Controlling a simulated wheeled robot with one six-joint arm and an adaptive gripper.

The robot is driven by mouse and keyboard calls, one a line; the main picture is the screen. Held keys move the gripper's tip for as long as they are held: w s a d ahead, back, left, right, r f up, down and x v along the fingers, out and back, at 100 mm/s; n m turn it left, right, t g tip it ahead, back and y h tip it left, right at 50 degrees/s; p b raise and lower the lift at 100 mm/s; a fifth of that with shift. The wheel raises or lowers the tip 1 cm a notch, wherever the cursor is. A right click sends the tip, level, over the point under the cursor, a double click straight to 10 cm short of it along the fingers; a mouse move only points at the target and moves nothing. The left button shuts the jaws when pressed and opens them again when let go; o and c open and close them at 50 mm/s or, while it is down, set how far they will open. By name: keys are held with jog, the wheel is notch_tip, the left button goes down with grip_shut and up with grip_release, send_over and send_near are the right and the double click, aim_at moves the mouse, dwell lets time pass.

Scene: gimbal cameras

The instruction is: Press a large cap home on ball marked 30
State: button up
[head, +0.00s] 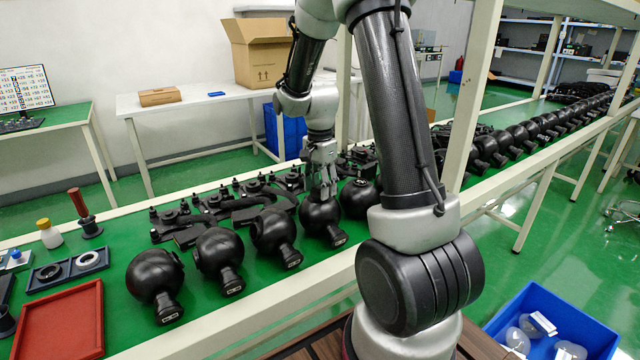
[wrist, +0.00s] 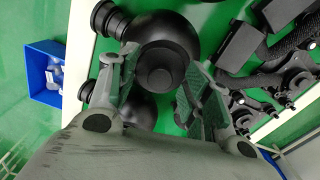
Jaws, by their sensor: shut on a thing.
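A row of black balls with short necks lies along the green bench; their labels are too small to read. My gripper (head: 322,190) points down at one black ball (head: 320,217) in that row. In the wrist view my gripper (wrist: 160,85) has its fingers on either side of a round dark cap (wrist: 160,68), shut on it. The cap is in line with the top of the black ball (wrist: 165,35). I cannot tell whether it is fully seated. In the head view the cap is hidden by the fingers.
Neighbouring balls (head: 275,230) stand close on both sides. Black gimbal parts (head: 255,205) lie behind the row. A red tray (head: 62,322) and a small holder with rings (head: 50,272) are at left. A blue bin (head: 560,318) stands at lower right.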

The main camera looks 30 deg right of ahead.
jog(key=shift+f, duration=0.25)
jog(key=o, duration=0.8)
jog(key=shift+c, duration=0.2)
notch_tip(320, 180, up, 12)
dwell(0.3)
